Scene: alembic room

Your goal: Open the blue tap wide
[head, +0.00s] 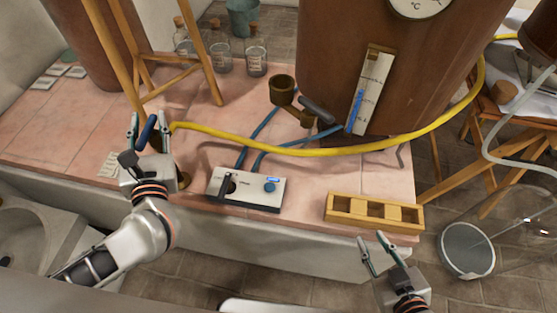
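The blue tap handle (147,132) is a short blue bar, tilted, near the end of the yellow hose on the pink tiled bench. Brass (184,180) shows just below it; the rest of the tap's body is hidden behind my gripper. My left gripper (148,122) has its fingers apart, one on each side of the blue bar. I cannot tell whether either finger touches it. My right gripper (374,242) is open and empty, in front of the bench at the lower right.
A white control box (246,189) with a blue knob and a wooden tray (374,212) sit along the front edge. The yellow hose (290,151) crosses the bench before a large copper vessel (375,50). A wooden stand (206,52) and glass bottles (256,58) are behind.

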